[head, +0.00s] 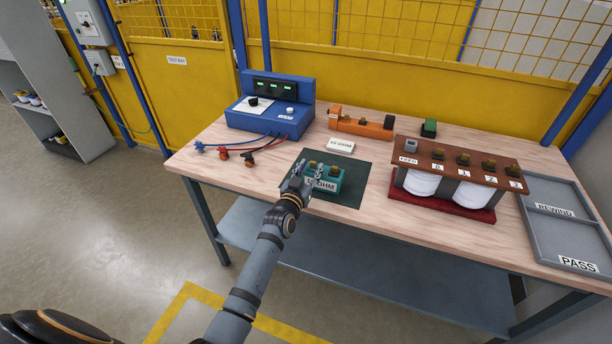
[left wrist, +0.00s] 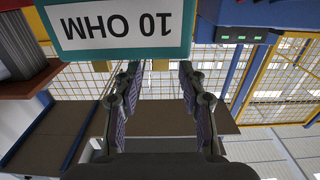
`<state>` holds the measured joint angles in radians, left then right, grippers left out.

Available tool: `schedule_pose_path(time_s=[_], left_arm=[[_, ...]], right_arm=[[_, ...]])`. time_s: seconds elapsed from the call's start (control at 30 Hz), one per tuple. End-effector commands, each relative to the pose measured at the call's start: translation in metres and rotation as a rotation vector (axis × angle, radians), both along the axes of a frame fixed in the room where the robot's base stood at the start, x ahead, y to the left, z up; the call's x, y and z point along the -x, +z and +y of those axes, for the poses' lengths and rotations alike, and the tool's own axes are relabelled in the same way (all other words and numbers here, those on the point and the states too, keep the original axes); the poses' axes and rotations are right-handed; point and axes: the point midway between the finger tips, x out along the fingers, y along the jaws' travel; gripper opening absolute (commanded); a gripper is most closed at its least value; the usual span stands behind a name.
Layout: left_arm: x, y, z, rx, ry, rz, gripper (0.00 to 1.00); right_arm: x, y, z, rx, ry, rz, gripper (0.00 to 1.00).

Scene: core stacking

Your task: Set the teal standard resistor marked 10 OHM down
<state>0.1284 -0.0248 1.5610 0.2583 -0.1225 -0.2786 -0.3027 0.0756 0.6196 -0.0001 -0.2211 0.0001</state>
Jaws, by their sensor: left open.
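The teal resistor (head: 333,179) sits on the dark green mat (head: 345,200), its white "10 OHM" label facing the front and brass terminals on top. My left gripper (head: 304,180) is at its left front, partly covering it and its label. In the left wrist view the resistor (left wrist: 115,25) fills the upper left, upside down. There the left gripper (left wrist: 158,80) has its two fingers apart, with nothing held between them. Whether a finger touches the resistor cannot be told. My right gripper is not in view.
A blue meter (head: 272,108) with cables stands back left. A white card (head: 341,146) and an orange fixture (head: 361,124) lie behind the mat. A brown-topped stand (head: 458,165) with white cylinders is to the right, then grey trays (head: 568,228) marked REWIND and PASS.

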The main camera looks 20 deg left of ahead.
Motion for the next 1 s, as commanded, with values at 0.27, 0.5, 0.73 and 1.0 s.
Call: schedule_pose_path(time_s=[0.27, 0.5, 0.73, 1.0], left_arm=[[0.064, -0.002, 0.002, 0.000, 0.000, 0.003, 0.41], [0.106, -0.001, 0.004, 0.000, 0.000, 0.001, 0.41], [0.114, 0.000, 0.004, 0.000, 0.000, 0.000, 0.41], [0.114, 0.000, 0.004, 0.000, 0.000, 0.000, 0.41]], right_arm=[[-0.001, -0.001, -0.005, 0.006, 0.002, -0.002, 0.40], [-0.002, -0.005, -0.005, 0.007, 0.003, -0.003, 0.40], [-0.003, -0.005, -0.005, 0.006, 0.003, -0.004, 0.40], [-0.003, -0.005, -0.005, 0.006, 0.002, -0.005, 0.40]])
